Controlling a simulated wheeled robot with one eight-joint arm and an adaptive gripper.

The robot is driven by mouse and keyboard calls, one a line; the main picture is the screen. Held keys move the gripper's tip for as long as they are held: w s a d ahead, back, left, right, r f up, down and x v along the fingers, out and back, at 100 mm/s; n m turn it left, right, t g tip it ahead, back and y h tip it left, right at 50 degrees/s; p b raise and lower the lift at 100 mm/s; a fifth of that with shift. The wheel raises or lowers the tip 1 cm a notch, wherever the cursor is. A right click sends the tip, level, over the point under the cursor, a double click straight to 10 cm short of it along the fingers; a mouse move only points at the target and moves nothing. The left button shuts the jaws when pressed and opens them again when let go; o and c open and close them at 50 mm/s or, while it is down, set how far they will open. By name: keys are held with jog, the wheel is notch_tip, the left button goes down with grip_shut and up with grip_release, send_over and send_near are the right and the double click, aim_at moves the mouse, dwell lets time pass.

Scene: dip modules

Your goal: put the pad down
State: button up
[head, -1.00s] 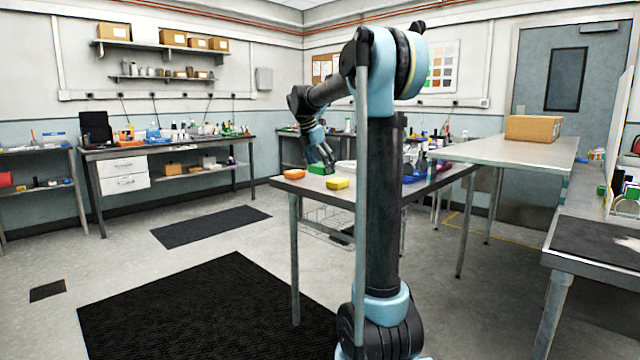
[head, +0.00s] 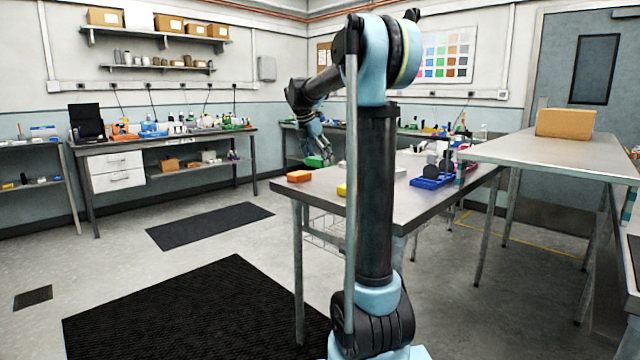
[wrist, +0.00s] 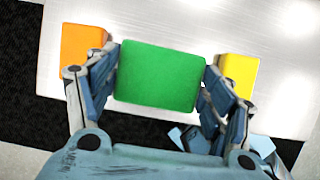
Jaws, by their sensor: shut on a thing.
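The green pad (wrist: 160,76) is a flat block with rounded corners, held between the two fingers of my gripper (head: 317,152). In the head view the green pad (head: 315,161) shows at the fingertips, seemingly a little above the table top, behind the orange and yellow blocks.
A blue tray (head: 432,181) with dark round things stands on the table to the right. A higher metal table (head: 560,158) with a cardboard box (head: 565,123) is further right. Bare table top shows beyond the blocks in the wrist view.

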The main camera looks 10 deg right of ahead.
aim_at(320, 167)
jog(key=f, duration=0.4)
jog(key=shift+d+f, duration=0.25)
jog(key=shift+d, duration=0.05)
jog(key=shift+f, duration=1.75)
jog(key=o, duration=0.9)
jog(key=shift+o, duration=0.2)
